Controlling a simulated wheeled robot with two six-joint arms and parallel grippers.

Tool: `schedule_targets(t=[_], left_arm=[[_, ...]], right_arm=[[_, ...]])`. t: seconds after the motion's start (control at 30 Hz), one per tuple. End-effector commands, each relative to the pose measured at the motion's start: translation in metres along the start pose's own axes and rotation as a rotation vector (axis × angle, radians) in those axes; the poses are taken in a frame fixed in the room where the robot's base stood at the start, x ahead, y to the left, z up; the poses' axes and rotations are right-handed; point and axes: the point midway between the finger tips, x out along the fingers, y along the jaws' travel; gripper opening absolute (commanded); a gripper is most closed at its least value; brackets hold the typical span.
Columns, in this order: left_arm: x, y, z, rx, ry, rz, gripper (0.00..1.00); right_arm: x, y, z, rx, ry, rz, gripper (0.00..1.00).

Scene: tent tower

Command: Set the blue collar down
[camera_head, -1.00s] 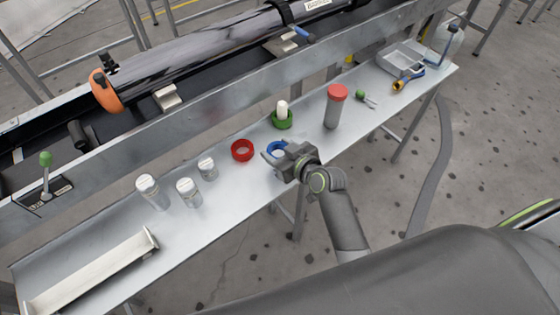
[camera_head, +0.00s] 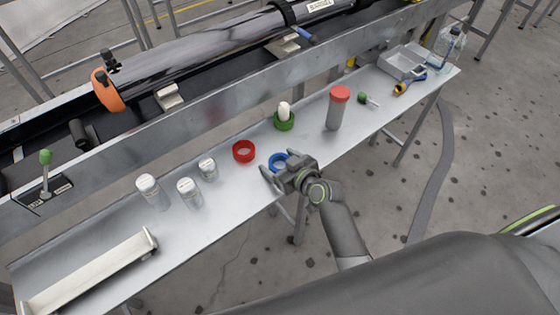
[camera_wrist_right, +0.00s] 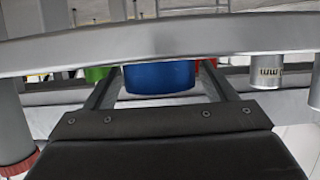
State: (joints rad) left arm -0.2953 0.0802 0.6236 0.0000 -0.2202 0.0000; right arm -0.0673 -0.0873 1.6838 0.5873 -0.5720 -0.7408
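The blue collar (camera_head: 276,161) rests on the grey metal shelf (camera_head: 240,215), in front of my right gripper (camera_head: 280,167). In the right wrist view the blue collar (camera_wrist_right: 160,78) shows upright between the spread fingers (camera_wrist_right: 162,90), with a gap on each side. The right gripper is open and holds nothing. It is low over the shelf's front edge. My left gripper is not in view.
A red collar (camera_head: 243,152) lies left of the blue one. A green collar (camera_head: 284,123) around a white piece stands behind. A red-capped grey cylinder (camera_head: 334,112) stands right. Several white-capped jars (camera_head: 189,193) stand left. A grey tray (camera_head: 400,64) is far right.

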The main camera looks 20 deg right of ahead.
Motion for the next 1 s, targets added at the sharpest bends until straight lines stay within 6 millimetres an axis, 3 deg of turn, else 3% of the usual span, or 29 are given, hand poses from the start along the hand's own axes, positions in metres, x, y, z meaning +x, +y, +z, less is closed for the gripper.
schedule_targets(t=[0.37, 1.0], left_arm=[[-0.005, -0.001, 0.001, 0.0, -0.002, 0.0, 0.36], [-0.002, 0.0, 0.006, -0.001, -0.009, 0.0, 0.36]], right_arm=[[-0.004, 0.0, -0.004, 0.0, 0.0, 0.0, 0.77], [-0.11, 0.0, -0.002, 0.0, -0.001, 0.001, 0.77]])
